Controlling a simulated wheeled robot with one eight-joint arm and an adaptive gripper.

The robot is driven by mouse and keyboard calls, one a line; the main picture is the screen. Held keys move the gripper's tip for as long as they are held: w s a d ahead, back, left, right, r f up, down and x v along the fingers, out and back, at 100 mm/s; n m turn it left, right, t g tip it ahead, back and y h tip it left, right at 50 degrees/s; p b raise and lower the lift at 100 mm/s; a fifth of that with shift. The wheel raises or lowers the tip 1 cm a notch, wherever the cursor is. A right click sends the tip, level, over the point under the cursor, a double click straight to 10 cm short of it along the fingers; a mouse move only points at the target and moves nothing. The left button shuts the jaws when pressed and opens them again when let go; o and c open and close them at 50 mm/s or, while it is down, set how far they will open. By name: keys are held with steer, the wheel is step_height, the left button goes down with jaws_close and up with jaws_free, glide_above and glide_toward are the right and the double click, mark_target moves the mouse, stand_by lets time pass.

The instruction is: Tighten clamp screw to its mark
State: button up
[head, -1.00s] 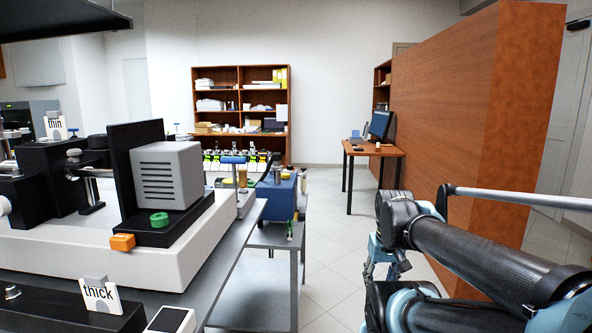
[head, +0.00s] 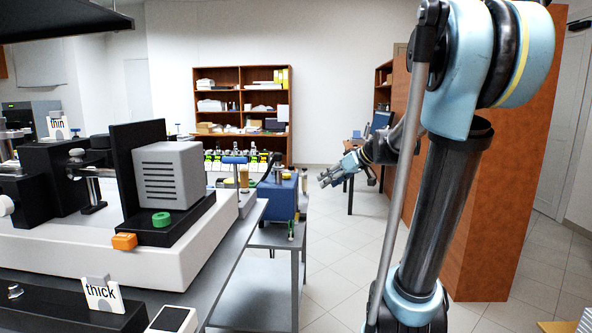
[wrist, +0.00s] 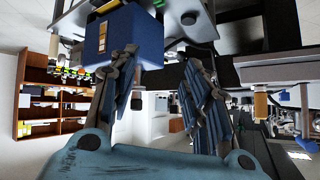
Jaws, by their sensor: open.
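I cannot tell for sure which part is the clamp screw, and no mark on it can be made out. A blue T-shaped handle (head: 235,160) stands on a post at the bench's far end, beside a brass-coloured cylinder (head: 243,177). A blue box (head: 277,197) with a dark lever on top is just to their right. It also shows at the top of the wrist view (wrist: 125,35). My gripper (head: 326,180) is open and empty, in the air to the right of the blue box. Its two fingers (wrist: 161,62) stand apart in the wrist view.
A grey ribbed housing (head: 170,175) with a green knob (head: 161,219) and an orange block (head: 124,241) sits on the near bench. A wooden partition (head: 500,220) is at right. Floor (head: 340,270) right of the bench is clear.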

steer(key=n+t+y, duration=0.2)
glide_toward(291, 168)
steer(key=w+x, duration=0.1)
steer(key=x, duration=0.7)
steer(key=shift+d, duration=0.4)
steer(key=shift+r, duration=0.1)
jaws_close()
